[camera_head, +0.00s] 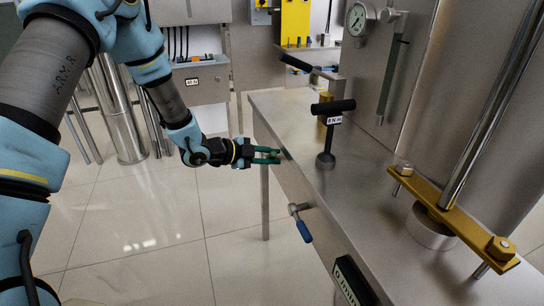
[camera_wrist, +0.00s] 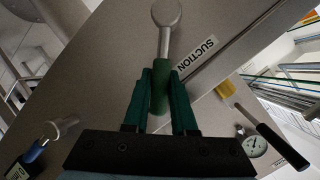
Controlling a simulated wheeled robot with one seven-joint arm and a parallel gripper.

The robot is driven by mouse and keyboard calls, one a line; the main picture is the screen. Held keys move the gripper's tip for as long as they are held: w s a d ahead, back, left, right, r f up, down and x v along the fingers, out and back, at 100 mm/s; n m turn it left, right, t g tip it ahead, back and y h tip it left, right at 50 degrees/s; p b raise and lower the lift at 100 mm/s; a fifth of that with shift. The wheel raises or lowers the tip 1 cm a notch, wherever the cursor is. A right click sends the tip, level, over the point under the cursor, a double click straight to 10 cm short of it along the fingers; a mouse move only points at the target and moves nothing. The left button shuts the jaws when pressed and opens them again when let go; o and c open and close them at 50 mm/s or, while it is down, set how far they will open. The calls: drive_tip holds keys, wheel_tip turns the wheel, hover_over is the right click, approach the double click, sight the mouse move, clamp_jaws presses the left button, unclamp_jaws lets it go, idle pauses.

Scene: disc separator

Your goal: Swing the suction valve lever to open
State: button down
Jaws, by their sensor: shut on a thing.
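The suction valve lever has a green grip (camera_wrist: 160,92) on a metal stem that ends in a round metal hub (camera_wrist: 165,12) at the top of the wrist view. A white SUCTION label (camera_wrist: 199,53) is on the panel beside it. My gripper (camera_wrist: 161,78) has its green fingers closed around the grip, one on each side. In the head view my gripper (camera_head: 274,155) is at the left side of the steel bench, and the lever is mostly hidden by the fingers there.
A blue-handled valve (camera_head: 303,230) sticks out of the bench (camera_head: 270,108) side, nearer the camera. A black T-handle tool (camera_head: 328,135) stands on the bench top. A yellow clamp bar (camera_head: 455,215) is at the right. The floor left of the bench is clear around my gripper.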

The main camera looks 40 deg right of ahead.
drive_tip(key=shift+w, duration=0.1)
idle(0.4)
drive_tip(key=c, duration=0.7)
unclamp_jaws()
drive_tip(key=shift+r, duration=0.1)
drive_tip(key=shift+c, duration=0.2)
